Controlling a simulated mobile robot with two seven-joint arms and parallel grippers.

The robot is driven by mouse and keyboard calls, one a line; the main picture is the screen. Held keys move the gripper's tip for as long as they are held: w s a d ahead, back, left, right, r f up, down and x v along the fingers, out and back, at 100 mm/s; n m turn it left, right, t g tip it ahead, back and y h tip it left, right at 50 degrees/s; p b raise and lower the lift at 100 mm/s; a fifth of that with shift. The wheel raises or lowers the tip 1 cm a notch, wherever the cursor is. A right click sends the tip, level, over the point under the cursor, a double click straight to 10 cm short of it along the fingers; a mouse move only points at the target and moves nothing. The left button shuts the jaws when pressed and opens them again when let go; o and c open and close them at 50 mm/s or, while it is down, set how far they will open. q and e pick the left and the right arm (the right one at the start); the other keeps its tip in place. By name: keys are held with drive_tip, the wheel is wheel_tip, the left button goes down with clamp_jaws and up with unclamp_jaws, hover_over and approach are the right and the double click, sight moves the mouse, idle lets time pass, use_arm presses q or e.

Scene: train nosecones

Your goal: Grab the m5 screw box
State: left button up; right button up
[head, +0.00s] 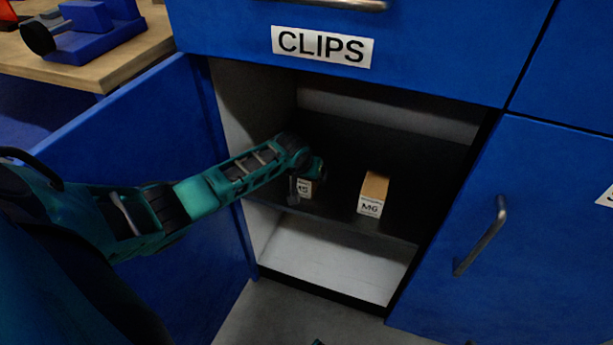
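The M5 screw box (305,187) is a small box with a pale label on the dark shelf inside the open cabinet. Only its front, with part of "M5", shows; the rest is hidden behind my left gripper. My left gripper (305,186) reaches in from the left and is at the box. I cannot tell whether its fingers touch or hold the box. My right gripper is not clearly seen; only a tiny teal bit shows at the bottom edge.
An M6 box (373,194) stands on the same shelf (336,208), right of the M5 box. The open blue door (140,150) is at left. A CLIPS drawer (420,45) is above, a closed door (530,230) at right. The lower compartment (330,258) looks empty.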

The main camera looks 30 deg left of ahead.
use_arm(q)
drive_tip(key=c, duration=1.2)
